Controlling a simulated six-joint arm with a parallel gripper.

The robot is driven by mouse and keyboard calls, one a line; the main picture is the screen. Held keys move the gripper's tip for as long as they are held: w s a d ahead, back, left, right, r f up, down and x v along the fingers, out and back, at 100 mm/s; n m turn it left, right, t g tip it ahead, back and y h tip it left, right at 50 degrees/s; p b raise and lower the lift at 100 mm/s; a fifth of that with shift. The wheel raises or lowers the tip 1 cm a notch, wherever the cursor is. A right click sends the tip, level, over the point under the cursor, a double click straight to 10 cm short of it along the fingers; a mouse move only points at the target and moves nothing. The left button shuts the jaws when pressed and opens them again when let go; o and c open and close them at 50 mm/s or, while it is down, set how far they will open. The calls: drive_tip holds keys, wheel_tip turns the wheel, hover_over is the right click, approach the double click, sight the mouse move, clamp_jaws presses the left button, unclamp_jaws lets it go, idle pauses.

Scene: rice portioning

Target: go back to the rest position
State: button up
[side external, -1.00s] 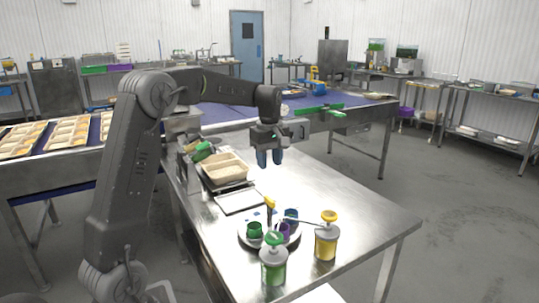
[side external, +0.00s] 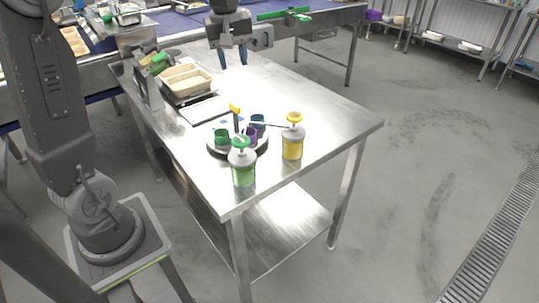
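My gripper (side external: 233,60) hangs fingers-down above the far part of the steel table (side external: 310,105). Its two blue fingers are apart with nothing between them. It is to the right of and beyond the tan tray (side external: 187,80), which sits on a dark stand at the table's left side. How high the fingers are above the table is hard to tell.
A round tray (side external: 222,153) holds small green, purple and blue cups. A green-filled pump bottle (side external: 243,168) and a yellow-filled one (side external: 292,140) stand near it. The table's right side is clear. A blue conveyor (side external: 180,22) runs behind.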

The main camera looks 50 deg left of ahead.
drive_tip(key=s+d+f+m+t, duration=0.1)
drive_tip(key=s+d+m+t, duration=0.1)
drive_tip(key=s+d+m, duration=0.5)
drive_tip(key=s+d+f+m+t, duration=0.2)
drive_tip(key=s+d+m, duration=0.4)
drive_tip(key=s, duration=0.5)
drive_tip(key=shift+d+f+m+h, duration=0.3)
drive_tip(key=shift+d+m, duration=0.1)
drive_tip(key=shift+d, duration=0.8)
